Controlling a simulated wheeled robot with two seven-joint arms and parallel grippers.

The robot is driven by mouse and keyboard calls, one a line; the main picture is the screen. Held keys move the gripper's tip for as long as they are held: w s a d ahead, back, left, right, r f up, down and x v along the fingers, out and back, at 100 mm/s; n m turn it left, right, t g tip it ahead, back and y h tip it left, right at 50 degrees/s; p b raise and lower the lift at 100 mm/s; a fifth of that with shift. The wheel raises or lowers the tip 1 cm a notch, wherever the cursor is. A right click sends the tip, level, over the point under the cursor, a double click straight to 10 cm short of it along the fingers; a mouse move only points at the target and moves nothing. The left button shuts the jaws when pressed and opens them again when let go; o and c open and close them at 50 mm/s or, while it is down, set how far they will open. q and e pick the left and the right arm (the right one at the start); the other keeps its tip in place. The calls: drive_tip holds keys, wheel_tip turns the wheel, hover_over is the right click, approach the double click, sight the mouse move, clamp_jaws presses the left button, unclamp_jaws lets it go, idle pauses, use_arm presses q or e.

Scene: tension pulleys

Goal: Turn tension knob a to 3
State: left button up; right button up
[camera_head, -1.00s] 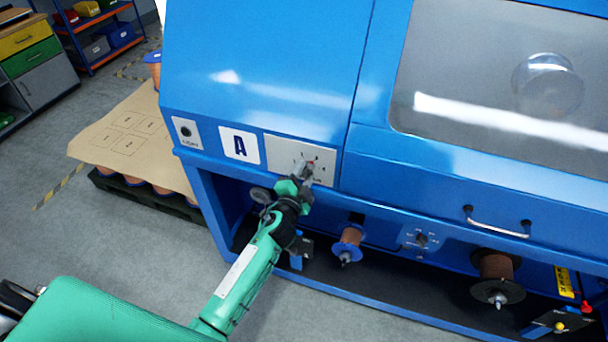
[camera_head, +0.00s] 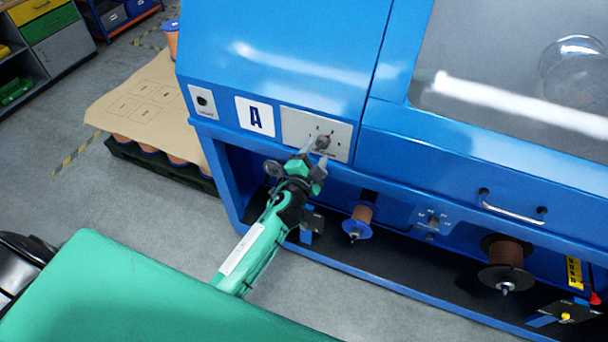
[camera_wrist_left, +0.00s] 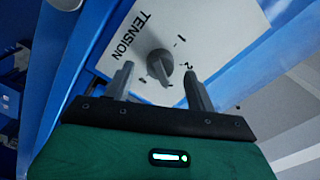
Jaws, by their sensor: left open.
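My left gripper (camera_head: 316,157) is just in front of the plate. In the left wrist view its two fingers (camera_wrist_left: 161,88) are apart, one on either side of the knob, with visible gaps and no contact. My right gripper is not in view.
A second small knob (camera_head: 433,220) sits lower on the machine, between copper spools (camera_head: 357,222) and (camera_head: 503,262). A handle (camera_head: 513,213) juts out at the right. A pallet with a cardboard sheet (camera_head: 150,100) stands at the left, with grey floor around it.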

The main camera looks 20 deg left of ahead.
use_arm(q)
drive_tip(key=s+b, duration=0.2)
drive_tip(key=s, duration=0.9)
drive_tip(key=shift+s+a, duration=0.2)
drive_tip(key=shift+s, duration=0.05)
drive_tip(key=s+f+n+g, duration=0.1)
drive_tip(key=s+f+g, duration=0.15)
drive_tip(key=f, duration=0.95)
drive_tip(key=s+f+n+g, duration=0.1)
drive_tip(key=f+g, duration=0.2)
drive_tip(key=f, duration=0.8)
drive_tip(key=s+a+f+n+g, duration=0.1)
drive_tip(key=s+f+g, duration=0.1)
drive_tip(key=s+f, duration=0.45)
drive_tip(key=s+a+f+n+g, duration=0.1)
drive_tip(key=s+f+n+g, duration=0.15)
drive_tip(key=f, duration=0.75)
drive_tip(key=s+a+f+n+g, duration=0.1)
drive_tip(key=s+f+g, duration=0.1)
drive_tip(key=s+f, duration=0.4)
drive_tip(key=s+a+f+n+g, duration=0.2)
drive_tip(key=s+f, duration=0.4)
drive_tip(key=s, duration=0.9)
drive_tip(key=s+a+f+n+g, duration=0.1)
drive_tip(key=s+f+g, duration=0.2)
drive_tip(key=s+f, duration=0.3)
drive_tip(key=s, duration=0.5)
drive_tip(key=shift+a+f+y, duration=0.2)
drive_tip(key=shift+f+y, duration=0.1)
